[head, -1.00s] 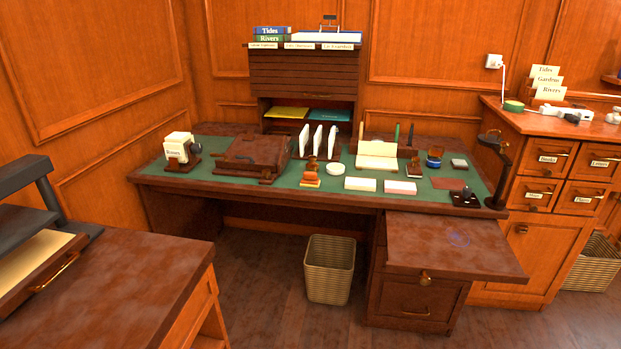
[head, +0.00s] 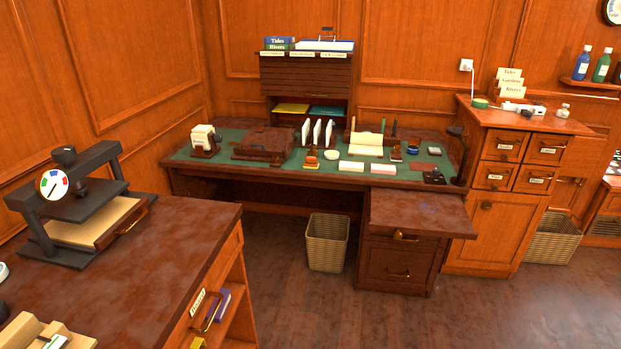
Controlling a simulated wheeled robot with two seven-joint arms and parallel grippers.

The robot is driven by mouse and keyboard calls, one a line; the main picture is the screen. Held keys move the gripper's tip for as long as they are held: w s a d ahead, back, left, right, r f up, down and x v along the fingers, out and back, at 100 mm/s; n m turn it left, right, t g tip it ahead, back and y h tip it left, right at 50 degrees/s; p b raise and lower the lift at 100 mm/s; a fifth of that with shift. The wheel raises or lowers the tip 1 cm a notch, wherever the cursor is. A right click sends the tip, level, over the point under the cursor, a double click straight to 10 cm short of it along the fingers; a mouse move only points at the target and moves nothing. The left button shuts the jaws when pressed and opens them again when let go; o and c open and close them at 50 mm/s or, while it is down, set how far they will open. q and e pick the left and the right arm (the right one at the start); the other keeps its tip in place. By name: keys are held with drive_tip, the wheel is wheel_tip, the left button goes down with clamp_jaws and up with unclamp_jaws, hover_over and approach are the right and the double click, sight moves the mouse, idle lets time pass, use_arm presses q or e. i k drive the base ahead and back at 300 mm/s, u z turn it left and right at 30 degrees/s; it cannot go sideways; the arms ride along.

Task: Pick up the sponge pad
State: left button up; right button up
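No gripper of mine shows in the head view. The desk (head: 225,176) stands across the room with a green top surface. Several small items on it could be the sponge pad, and I cannot tell which one is. A round white item (head: 331,154) lies near the middle. Two pale flat blocks, a left one (head: 351,166) and a right one (head: 382,168), lie along the front edge. A small grey block (head: 434,150) lies at the right, beyond a reddish flat piece (head: 425,166).
A brown-topped cabinet (head: 150,270) with a dark press (head: 80,195) fills the near left. A pulled-out board (head: 415,212) juts from the desk's right front. A wicker basket (head: 327,243) stands under the desk. A drawer cabinet (head: 490,228) stands right. The floor at lower right is clear.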

sight(310, 163)
drive_tip(key=z, duration=0.75)
drive_tip(key=i, duration=1.35)
drive_tip(key=z, duration=2.6)
drive_tip(key=k, duration=0.5)
drive_tip(key=z, duration=0.85)
drive_tip(key=k, duration=0.2)
drive_tip(key=u, duration=3)
drive_tip(key=i, duration=0.1)
drive_tip(key=u, duration=0.45)
